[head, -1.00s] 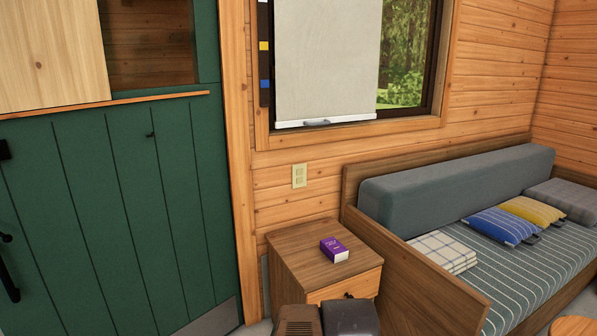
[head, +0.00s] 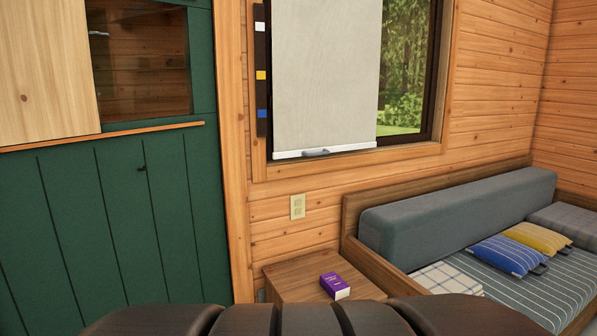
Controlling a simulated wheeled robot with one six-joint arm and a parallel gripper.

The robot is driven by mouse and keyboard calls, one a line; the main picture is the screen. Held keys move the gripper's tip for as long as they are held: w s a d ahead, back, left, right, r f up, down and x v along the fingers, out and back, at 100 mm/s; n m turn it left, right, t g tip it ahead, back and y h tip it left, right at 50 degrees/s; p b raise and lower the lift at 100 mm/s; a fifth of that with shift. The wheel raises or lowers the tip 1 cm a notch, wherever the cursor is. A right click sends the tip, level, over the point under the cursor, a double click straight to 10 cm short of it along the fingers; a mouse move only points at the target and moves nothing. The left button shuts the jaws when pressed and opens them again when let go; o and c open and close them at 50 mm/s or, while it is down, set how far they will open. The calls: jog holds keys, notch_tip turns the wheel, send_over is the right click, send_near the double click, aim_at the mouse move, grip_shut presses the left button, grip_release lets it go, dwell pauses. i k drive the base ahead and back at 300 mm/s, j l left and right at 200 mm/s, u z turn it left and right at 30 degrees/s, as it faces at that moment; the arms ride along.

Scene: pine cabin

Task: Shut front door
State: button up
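The green front door (head: 135,215) fills the left of the head view. It has vertical plank grooves, a glazed upper part (head: 140,62) partly covered by a pale wooden panel (head: 45,65), and a thin wooden ledge below the glass. Its right edge lies close beside the pine frame post (head: 235,150); I cannot tell whether it is fully closed. The black handle at the door's left is out of the picture now. Dark links of my own arm cross the bottom edge. My gripper is not visible.
A small wooden cabinet (head: 290,280) with a purple box (head: 335,286) stands right of the door. A wooden daybed (head: 385,268) with a grey bolster and cushions runs along the wall. A window with a pale blind (head: 325,75) is above.

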aim_at(132, 211)
jog(key=u, duration=1.75)
